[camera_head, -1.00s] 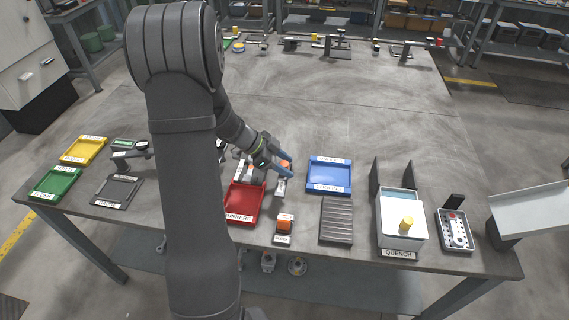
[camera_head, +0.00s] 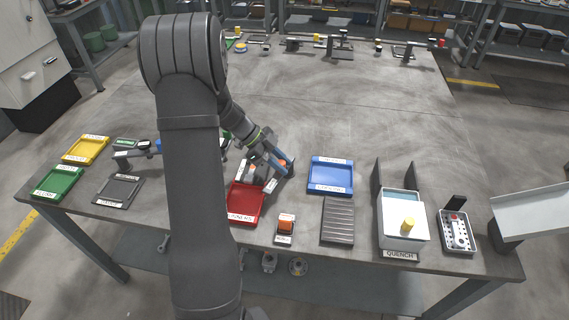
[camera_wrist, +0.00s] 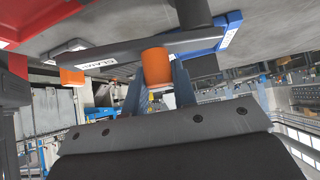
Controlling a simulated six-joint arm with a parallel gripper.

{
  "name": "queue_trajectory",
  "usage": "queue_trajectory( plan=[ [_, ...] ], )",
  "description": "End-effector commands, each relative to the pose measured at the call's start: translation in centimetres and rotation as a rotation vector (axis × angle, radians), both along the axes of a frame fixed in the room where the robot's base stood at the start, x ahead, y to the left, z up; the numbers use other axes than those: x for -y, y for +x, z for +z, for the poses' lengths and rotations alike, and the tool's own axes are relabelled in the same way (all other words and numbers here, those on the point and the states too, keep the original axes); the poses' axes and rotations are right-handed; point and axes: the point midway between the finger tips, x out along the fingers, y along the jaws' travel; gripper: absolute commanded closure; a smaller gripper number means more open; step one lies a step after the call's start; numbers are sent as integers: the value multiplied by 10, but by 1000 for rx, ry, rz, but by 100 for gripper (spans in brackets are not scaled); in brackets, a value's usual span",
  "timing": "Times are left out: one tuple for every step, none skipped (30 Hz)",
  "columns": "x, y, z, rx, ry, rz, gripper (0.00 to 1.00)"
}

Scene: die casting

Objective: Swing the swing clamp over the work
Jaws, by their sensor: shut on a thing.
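The swing clamp's dark arm crosses the upper part of the wrist view (camera_wrist: 205,40), with a partly readable white label. An orange cylindrical knob (camera_wrist: 155,65) stands on this arm. My gripper (camera_wrist: 158,88) has its blue fingers on either side of the knob and is shut on it. An orange tip (camera_wrist: 72,76) shows below the labelled end of the arm. In the head view, my gripper (camera_head: 283,166) is at the clamp behind the red tray, and the orange knob shows only as a small patch (camera_head: 281,163). The work under the clamp is not clearly visible.
The red tray (camera_head: 233,217) is close in front of the clamp. A blue tray (camera_head: 331,191) and a dark ribbed plate (camera_head: 337,222) lie to the right. The quench box (camera_head: 402,238) is farther right. The table behind is mostly clear.

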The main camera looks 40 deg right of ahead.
Motion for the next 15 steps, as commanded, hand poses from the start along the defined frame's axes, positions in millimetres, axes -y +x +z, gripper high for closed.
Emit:
queue_trajectory(
  plan=[
    [0,3,0,1,-1,-45,100],
    [-1,5,0,0,-1,-74,100],
    [-1,7,0,2,-1,-112,100],
    [-2,8,0,0,-1,-141,100],
    [-2,9,0,0,-1,-169,100],
    [-3,11,0,1,-1,-208,100],
    [-4,12,0,2,-1,-236,100],
    [-4,14,0,0,0,-264,100],
    [-5,16,0,1,0,-303,100],
    [-5,17,0,0,0,-331,100],
    [-5,18,0,1,0,-360,100],
    [-5,20,0,1,0,-397,100],
    [-5,21,0,0,0,-427,100],
    [-5,23,0,1,-1,-455,100],
    [-5,25,0,1,0,-494,100]
  ],
)
